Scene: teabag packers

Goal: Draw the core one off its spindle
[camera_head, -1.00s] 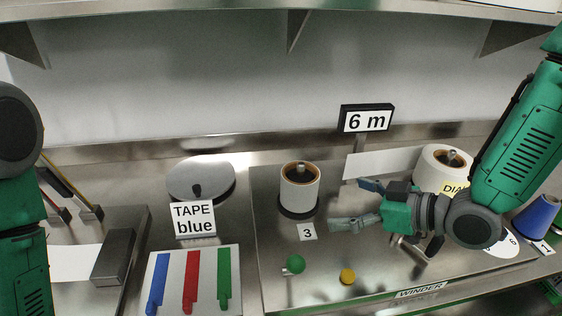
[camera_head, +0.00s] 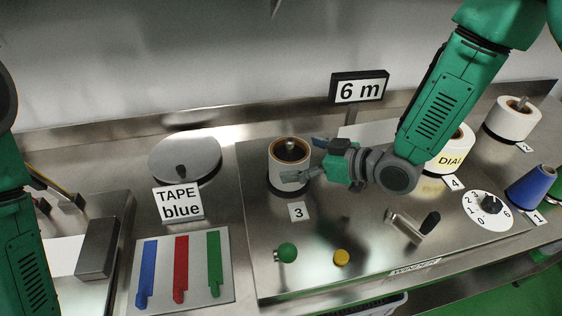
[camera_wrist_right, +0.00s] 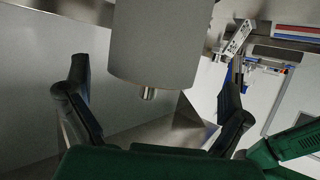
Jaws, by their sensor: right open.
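A white roll with a brown core (camera_head: 283,170) stands on a metal spindle (camera_head: 291,149) behind the label 3. My right gripper (camera_head: 308,159) is open at the right side of this roll, one finger in front of it and the other behind its right edge. In the right wrist view the roll shows as a grey cylinder (camera_wrist_right: 160,45) between the spread fingers of my right gripper (camera_wrist_right: 155,105), with a short metal stub (camera_wrist_right: 149,94) at its end. I cannot tell if the fingers touch it. My left arm shows at the left edge, its gripper out of view.
Another white roll (camera_head: 516,118) and a blue cone (camera_head: 533,188) labelled 1 stand at right. A roll labelled 4 (camera_head: 462,140) is partly behind my right arm. A dial (camera_head: 475,211), crank (camera_head: 408,226), green knob (camera_head: 286,252) and yellow button (camera_head: 341,257) are in front. The "6 m" sign (camera_head: 359,89) stands behind.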

